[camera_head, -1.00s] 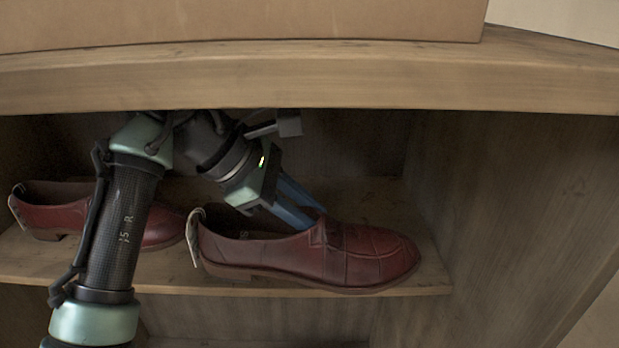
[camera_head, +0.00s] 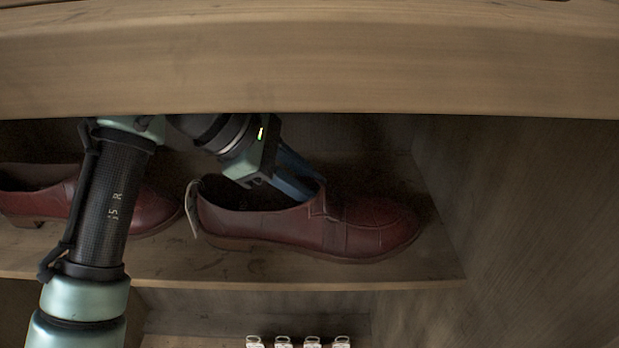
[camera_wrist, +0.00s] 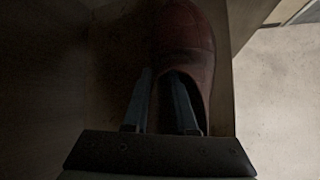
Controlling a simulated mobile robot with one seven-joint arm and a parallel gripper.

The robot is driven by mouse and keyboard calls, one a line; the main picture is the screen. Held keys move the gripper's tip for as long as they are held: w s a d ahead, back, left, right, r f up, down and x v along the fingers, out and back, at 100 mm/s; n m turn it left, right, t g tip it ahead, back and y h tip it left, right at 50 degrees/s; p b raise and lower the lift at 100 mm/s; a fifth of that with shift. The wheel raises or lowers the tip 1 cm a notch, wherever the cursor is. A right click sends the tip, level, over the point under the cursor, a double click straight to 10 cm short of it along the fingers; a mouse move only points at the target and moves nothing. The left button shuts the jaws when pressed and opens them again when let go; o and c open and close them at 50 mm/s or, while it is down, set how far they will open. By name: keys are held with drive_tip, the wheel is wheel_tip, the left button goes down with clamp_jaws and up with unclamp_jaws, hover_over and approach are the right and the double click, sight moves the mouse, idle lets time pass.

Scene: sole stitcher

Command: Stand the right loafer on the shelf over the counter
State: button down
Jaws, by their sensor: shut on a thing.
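A dark red loafer (camera_head: 365,232) with a tag at its heel is over the shelf board (camera_head: 300,275), toe to the right, roughly level. I cannot tell whether its sole touches the board. My gripper (camera_head: 300,182) is shut on this loafer at the side of its opening. The wrist view shows the loafer (camera_wrist: 185,35) with my gripper (camera_wrist: 157,78), one finger inside the opening and one outside. A second dark red loafer (camera_head: 35,198) stands on the same shelf at the left, partly hidden behind my arm.
A thick wooden counter board (camera_head: 310,65) runs close above the shelf and my wrist. A wooden side wall (camera_head: 530,210) closes the right, near the toe. Several small metal-topped items (camera_head: 283,342) show below the shelf.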

drive_tip(key=shift+s, duration=0.15)
drive_tip(key=c, duration=1.1)
unclamp_jaws()
drive_tip(key=shift+w+f, duration=0.25)
drive_tip(key=o, duration=0.4)
drive_tip(key=shift+w+f, duration=0.15)
drive_tip(key=shift+w, duration=0.3)
drive_tip(key=shift+s+r, duration=0.2)
drive_tip(key=shift+s, duration=0.15)
drive_tip(key=shift+w, duration=0.2)
